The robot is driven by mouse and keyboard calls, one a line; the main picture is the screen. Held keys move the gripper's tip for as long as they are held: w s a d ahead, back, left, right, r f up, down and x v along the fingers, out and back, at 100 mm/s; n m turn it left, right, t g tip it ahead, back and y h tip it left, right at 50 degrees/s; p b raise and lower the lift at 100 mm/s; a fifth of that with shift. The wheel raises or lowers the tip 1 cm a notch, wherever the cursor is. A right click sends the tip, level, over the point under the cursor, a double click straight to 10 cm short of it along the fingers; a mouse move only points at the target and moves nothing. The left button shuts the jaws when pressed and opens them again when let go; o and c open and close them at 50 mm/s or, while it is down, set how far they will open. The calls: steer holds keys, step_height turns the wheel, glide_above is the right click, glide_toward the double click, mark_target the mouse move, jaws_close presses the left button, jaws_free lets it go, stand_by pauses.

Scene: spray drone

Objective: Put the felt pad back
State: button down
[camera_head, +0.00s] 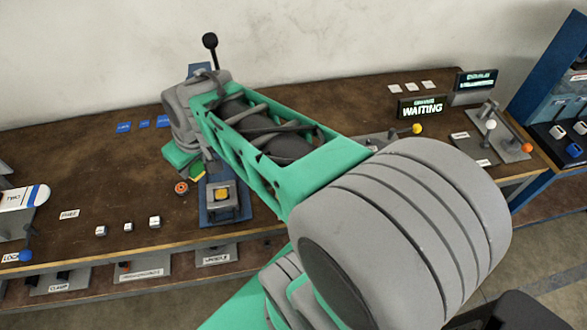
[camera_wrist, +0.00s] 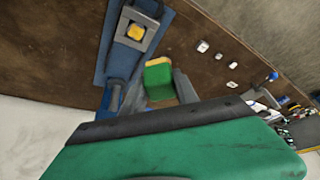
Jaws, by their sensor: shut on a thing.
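The felt pad looks to be the green piece with a yellow edge (camera_wrist: 158,80) in the wrist view. A small part of it shows in the head view (camera_head: 198,171), below the end of my arm. A blue stand (camera_head: 236,211) with a grey block and yellow square (camera_head: 221,194) is close by on the bench. It also shows at the top left of the wrist view (camera_wrist: 116,62). The pad appears apart from the yellow square.
A round orange-and-dark piece (camera_head: 181,187) lies left of the stand. Several small white blocks (camera_head: 128,227) stand near the front edge. A sign reading "WAITING" (camera_head: 422,107) is at the back right, with a lever panel (camera_head: 498,130) beyond. My arm hides the bench's middle.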

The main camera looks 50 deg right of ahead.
steer(key=s+d+f+n+g+y+b, duration=0.1)
steer(key=s+d+f+n+y+b, duration=0.25)
steer(key=s+d, duration=0.55)
steer(key=s+d+f+n+g+b, duration=0.15)
steer(key=s+d+n+b, duration=0.4)
steer(key=d, duration=0.55)
steer(key=shift+n+t, duration=0.25)
steer(key=shift+n, duration=0.15)
steer(key=w+d+f, duration=0.1)
steer(key=w+f, duration=0.2)
steer(key=w+d+f+p, duration=0.1)
steer(key=w+d+f, duration=0.1)
steer(key=w+f, duration=0.1)
steer(key=w+d+f+p, duration=0.1)
steer(key=w+d+f, duration=0.1)
steer(key=w, duration=0.3)
steer(key=shift+f, duration=0.8)
step_height(320, 180, down, 3)
steer(key=shift+r+p, duration=0.15)
steer(key=shift+p, duration=0.3)
steer(key=shift+f, duration=0.4)
steer(key=c, duration=0.9)
jaws_free()
steer(key=shift+r, duration=0.1)
